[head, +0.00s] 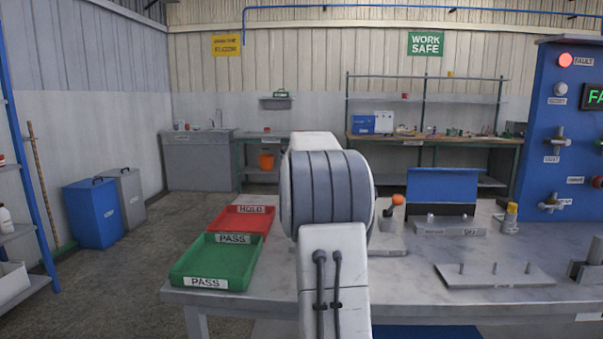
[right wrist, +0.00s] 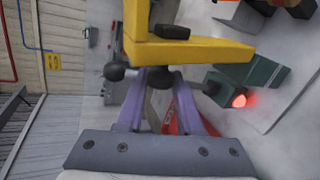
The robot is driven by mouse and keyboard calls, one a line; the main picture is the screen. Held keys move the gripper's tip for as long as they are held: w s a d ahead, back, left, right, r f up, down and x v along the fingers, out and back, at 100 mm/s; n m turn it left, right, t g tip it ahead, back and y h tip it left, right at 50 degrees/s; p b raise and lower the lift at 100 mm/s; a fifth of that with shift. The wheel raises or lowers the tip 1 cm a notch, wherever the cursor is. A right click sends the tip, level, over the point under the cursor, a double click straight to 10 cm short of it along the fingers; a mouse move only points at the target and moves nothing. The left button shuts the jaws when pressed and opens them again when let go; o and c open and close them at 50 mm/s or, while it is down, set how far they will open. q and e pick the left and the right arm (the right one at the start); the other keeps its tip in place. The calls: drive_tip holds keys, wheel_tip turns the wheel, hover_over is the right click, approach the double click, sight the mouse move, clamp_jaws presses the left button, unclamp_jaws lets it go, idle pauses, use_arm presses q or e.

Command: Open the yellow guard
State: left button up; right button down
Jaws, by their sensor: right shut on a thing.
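The yellow guard (right wrist: 190,48) fills the upper middle of the right wrist view as a bent yellow piece with a black block on it. A dark grey handle with a round knob (right wrist: 115,72) sits just below the guard. My right gripper (right wrist: 159,77), with its purple fingers, is shut on this dark handle, close under the yellow piece. How the handle joins the guard is hard to make out. In the head view my own arm blocks the middle, and the guard and right gripper are hidden. My left gripper is not in view.
On the workbench (head: 420,270) are a green PASS tray (head: 215,262), a red HOLD tray (head: 243,219), an orange-knobbed lever (head: 397,200), a blue panel (head: 442,186) and a pegged plate (head: 495,275). A blue control panel (head: 560,120) stands right. A lit red lamp (right wrist: 239,100) is near the gripper.

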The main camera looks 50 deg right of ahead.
drive_tip(key=shift+f, duration=0.2)
drive_tip(key=c, duration=0.5)
unclamp_jaws()
drive_tip(key=shift+d, duration=0.1)
drive_tip(key=shift+c, duration=0.2)
drive_tip(key=shift+r, duration=0.1)
drive_tip(key=v, duration=1)
drive_tip(key=shift+s+a, duration=0.2)
